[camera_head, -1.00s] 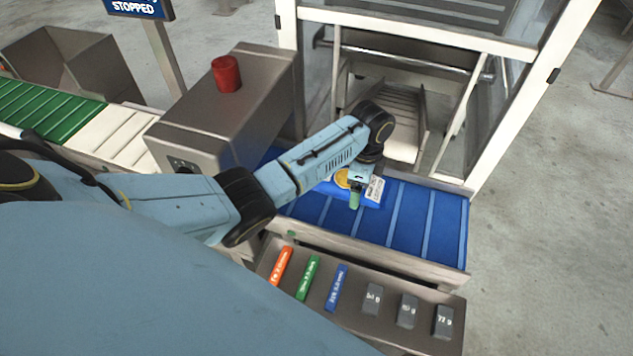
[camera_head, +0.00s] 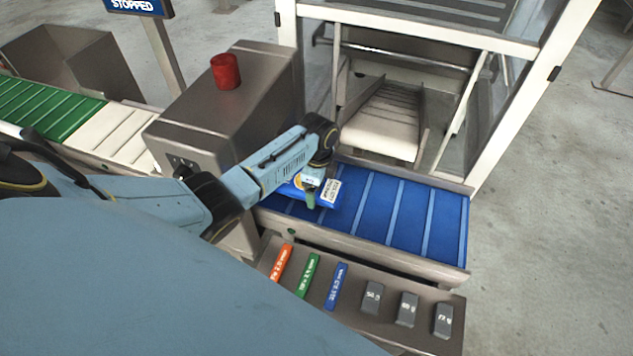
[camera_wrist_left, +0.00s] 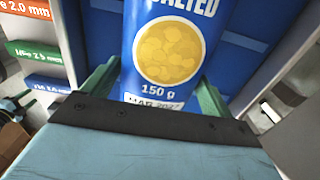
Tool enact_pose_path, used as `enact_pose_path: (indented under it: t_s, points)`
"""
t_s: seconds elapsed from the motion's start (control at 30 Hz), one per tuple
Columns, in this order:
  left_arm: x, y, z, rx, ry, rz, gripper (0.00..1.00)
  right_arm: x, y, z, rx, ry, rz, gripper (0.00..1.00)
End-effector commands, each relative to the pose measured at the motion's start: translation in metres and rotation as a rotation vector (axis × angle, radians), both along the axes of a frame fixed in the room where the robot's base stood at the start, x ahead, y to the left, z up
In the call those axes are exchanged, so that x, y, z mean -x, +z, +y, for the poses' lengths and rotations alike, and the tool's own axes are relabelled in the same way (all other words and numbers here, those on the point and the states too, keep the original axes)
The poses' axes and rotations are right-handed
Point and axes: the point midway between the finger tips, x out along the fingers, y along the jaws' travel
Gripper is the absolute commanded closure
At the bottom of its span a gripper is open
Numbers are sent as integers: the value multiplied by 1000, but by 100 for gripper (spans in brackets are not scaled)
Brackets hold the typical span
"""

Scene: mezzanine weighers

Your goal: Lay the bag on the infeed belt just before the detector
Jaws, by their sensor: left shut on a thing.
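The bag (camera_head: 329,189) is blue with a white label and a yellow round picture, and its print reads 150 g in the left wrist view (camera_wrist_left: 172,88). My left gripper (camera_head: 311,196) is shut on the bag, with green fingers on both sides of it. The bag is over the left part of the blue infeed belt (camera_head: 408,222), close to the detector (camera_head: 210,125), a grey metal box with a red beacon on top. I cannot tell whether the bag touches the belt. My arm hides part of the belt by the detector opening. My right gripper is not in view.
A tray (camera_head: 420,343) in front of the belt holds orange, green and blue test sticks and grey blocks. A white-framed guard (camera_head: 535,100) with a chute stands behind the belt. A green and white belt (camera_head: 65,108) lies left of the detector. The infeed belt's right part is clear.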

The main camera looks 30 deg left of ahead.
Motion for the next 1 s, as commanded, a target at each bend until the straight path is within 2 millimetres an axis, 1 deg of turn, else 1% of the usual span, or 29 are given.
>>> enact_pose_path:
  t_s: [0.07, 0.3, 0.43, 0.47, 0.53, 0.57, 0.77, 0.83, 0.93, 1.0]
  points:
    - [0, -5, 3, -1, 1, -3, 40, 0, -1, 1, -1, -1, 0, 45]
    - [0, -5, 4, -1, 0, -3, 40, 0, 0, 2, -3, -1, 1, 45]
    - [0, -8, 4, -1, 1, -2, 40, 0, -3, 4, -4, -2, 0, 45]
    - [1, -8, 4, -1, 1, -2, 12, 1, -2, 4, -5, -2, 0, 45]
    - [0, -8, 4, -1, 1, -2, 2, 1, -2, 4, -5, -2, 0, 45]
    - [1, -8, 4, -1, 1, -2, 0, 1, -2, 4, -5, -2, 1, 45]
    - [0, -7, 4, -1, 1, -2, 0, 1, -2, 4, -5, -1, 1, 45]
    - [0, -4, 4, -1, 1, -3, 0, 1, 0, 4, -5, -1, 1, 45]
    - [0, 7, 5, -2, 1, -5, 0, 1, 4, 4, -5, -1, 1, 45]
    - [-1, 20, 5, -2, 0, -6, 0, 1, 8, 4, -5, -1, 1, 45]
